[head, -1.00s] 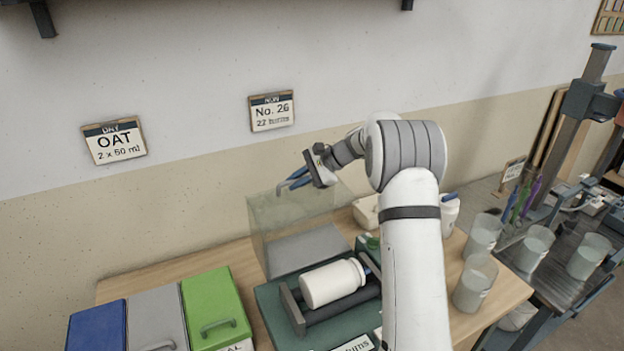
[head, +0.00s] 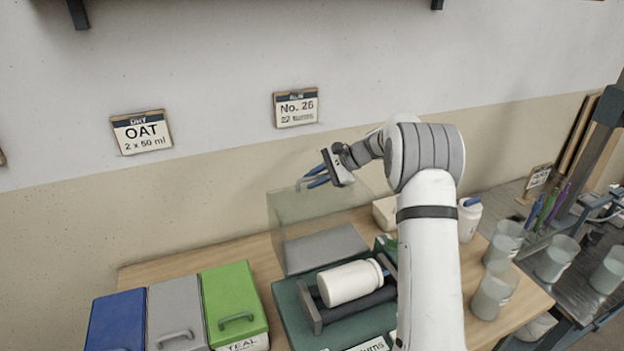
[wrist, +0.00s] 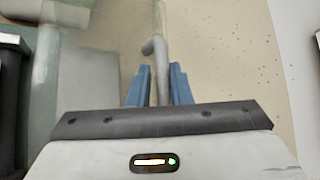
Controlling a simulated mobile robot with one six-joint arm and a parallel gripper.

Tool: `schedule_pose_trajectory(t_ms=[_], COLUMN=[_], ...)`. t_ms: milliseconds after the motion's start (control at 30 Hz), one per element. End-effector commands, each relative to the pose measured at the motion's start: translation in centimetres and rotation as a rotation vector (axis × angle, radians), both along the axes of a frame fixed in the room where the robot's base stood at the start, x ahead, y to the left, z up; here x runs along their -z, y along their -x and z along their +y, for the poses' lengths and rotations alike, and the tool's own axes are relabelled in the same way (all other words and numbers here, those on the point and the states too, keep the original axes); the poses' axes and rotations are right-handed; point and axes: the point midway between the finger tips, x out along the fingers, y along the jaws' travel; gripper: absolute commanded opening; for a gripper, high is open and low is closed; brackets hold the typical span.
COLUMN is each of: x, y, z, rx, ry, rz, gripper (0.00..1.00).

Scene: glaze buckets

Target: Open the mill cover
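The mill (head: 292,312) has a dark green base on the bench. Its clear, see-through cover (head: 290,232) stands raised behind the rollers, so the white jar (head: 349,283) lies uncovered on them. My gripper (head: 316,177) is at the cover's upper edge, by the grey handle (head: 303,184). In the wrist view, the handle (wrist: 162,78) passes between my two blue fingertips (wrist: 161,85). A narrow gap seems to show on each side of it, so the fingers look open around the handle, not clamped.
Blue (head: 116,321), grey (head: 177,313) and green (head: 234,304) lidded bins stand left of the mill. Several translucent cups (head: 494,290) stand to the right. The wall is close behind the cover. A white bottle (head: 469,218) stands behind my arm.

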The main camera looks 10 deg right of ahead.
Motion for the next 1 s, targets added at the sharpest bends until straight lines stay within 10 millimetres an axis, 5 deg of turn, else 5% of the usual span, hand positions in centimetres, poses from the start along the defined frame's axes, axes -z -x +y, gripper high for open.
schedule_pose_trajectory(t_ms=[167,600,1000], x=[0.0,-3.9,-4.6], y=[0.1,1.4,1.6], z=[-0.5,-5.6,-6.1], rx=[0.002,0.001,-0.001], ry=[0.002,0.001,0.001], rz=[0.002,0.0,0.001], gripper=[0.21,0.21,0.21])
